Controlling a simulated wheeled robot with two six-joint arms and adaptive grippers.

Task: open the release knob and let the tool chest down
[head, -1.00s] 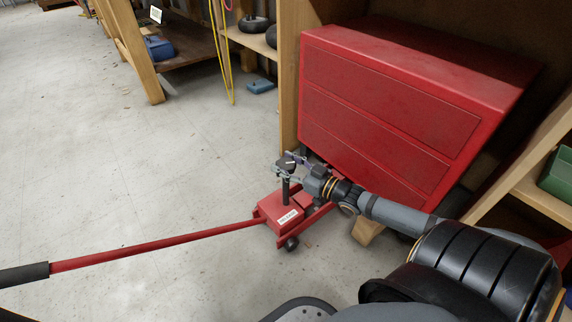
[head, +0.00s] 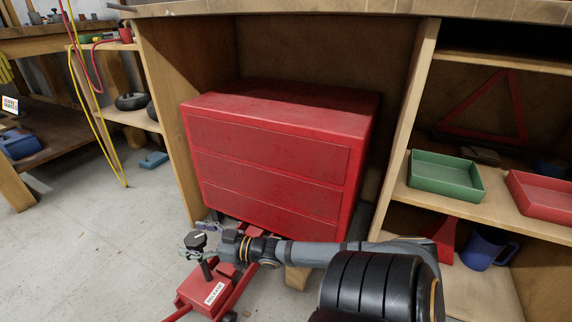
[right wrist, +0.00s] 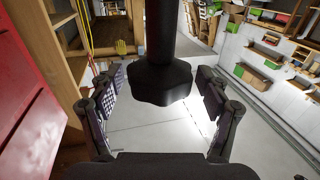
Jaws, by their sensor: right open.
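The red tool chest (head: 265,160) stands in the bay under the bench, raised off the floor, with the red jack (head: 207,289) at its front lower left. The release knob (head: 197,241) is a black cap on a dark post rising from the jack. My right gripper (head: 196,239) is open, with one finger on each side of the knob. In the right wrist view the lobed knob (right wrist: 160,82) sits between the two spread fingers, with a gap on both sides. The chest's underside is mostly hidden by my right arm. My left gripper is not in view.
A wooden block (head: 297,278) is on the floor under the chest. To the right, shelves hold a green tray (head: 445,176), a red tray (head: 545,196) and a blue mug (head: 486,248). Yellow and red cords hang at left. The floor (head: 85,240) at left is clear.

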